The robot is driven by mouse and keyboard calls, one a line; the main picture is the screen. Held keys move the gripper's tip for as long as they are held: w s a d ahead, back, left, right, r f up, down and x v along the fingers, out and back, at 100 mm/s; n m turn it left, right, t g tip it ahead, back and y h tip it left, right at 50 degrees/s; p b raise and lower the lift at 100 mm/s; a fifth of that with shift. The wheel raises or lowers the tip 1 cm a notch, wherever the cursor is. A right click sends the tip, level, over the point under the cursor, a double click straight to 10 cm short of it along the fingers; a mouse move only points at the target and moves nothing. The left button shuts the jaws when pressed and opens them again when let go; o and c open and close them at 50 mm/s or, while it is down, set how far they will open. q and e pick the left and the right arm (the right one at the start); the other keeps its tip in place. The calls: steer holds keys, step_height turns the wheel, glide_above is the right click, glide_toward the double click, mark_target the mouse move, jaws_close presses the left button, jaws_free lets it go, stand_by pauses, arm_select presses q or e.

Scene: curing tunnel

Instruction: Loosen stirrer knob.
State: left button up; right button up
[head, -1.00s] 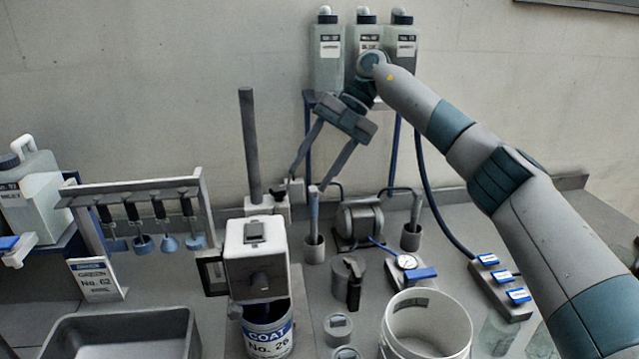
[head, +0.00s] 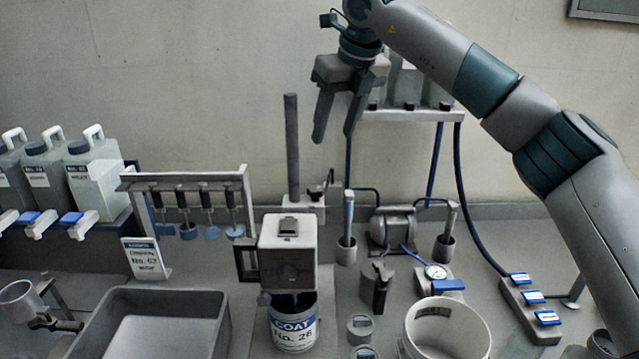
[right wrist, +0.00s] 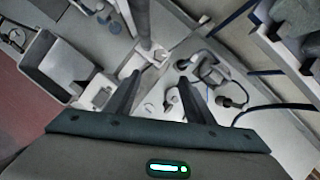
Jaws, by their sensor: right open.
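The stirrer is a white box-shaped head (head: 288,250) in front of a dark upright post (head: 292,145). A second small dark handle or knob (head: 320,190) sits on the clamp block (head: 300,205) at the post; I cannot tell which one is the stirrer knob. A can labelled COAT No. 26 (head: 294,325) stands under the head. My right gripper (head: 333,138) is open and empty, above and right of the clamp, fingers pointing down. In the right wrist view the post (right wrist: 143,20) rises beyond the fingers. My left gripper is not in view.
A grey tray (head: 150,298) lies left of the stirrer, with a rack of hanging stirrers (head: 185,180) behind it. A white bucket (head: 445,305), a pump (head: 392,228) and a gauge (head: 436,271) stand to the right. A wall shelf (head: 410,115) is close behind my right gripper.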

mark_target(317, 190)
steer(key=p+x, duration=0.6)
steer(key=x, duration=1)
steer(key=shift+w+a+f, duration=0.15)
steer(key=shift+f, duration=0.45)
steer(key=shift+c, duration=0.2)
steer(key=c, duration=1)
